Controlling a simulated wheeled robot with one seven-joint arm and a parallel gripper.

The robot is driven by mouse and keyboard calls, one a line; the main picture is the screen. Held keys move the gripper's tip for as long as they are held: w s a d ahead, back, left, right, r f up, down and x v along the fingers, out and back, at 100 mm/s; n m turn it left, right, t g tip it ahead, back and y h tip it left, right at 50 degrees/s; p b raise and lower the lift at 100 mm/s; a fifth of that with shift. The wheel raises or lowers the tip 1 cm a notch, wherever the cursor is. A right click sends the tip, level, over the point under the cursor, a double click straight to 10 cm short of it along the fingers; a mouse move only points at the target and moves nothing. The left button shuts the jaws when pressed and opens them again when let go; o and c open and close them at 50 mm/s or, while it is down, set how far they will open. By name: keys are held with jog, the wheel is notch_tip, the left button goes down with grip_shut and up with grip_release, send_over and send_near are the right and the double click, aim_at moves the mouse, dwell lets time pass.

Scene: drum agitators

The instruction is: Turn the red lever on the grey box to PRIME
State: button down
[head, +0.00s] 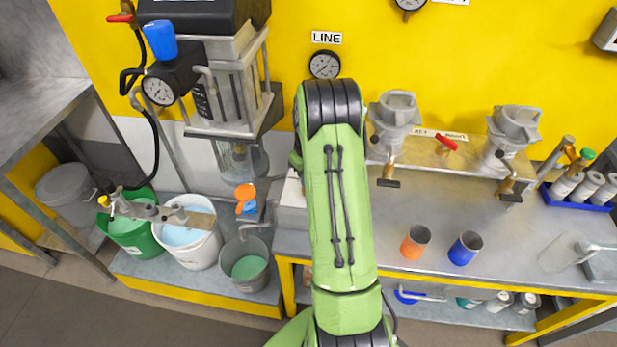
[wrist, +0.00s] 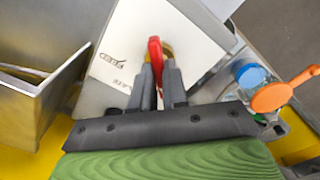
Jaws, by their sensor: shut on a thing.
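The red lever (wrist: 155,50) stands on the pale face of the grey box (wrist: 130,38) in the wrist view, pointing toward the top of the picture. My gripper (wrist: 160,78) is shut on the lever, one dark finger on each side of it. Small dark lettering sits on the box face left of the lever, partly hidden by the fingers and too small to read surely. In the head view only the left part of the box (head: 291,205) shows beside my green arm; the arm hides the lever and my gripper there.
Orange (head: 415,242) and blue (head: 465,248) cups stand on the bench to the right. A metal bin (wrist: 35,105) is close by in the wrist view.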

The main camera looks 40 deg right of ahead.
jog(key=c, duration=1.1)
grip_release()
jog(key=shift+c, duration=0.2)
notch_tip(320, 180, up, 16)
jog(key=p, duration=0.2)
jog(key=shift+f, duration=0.1)
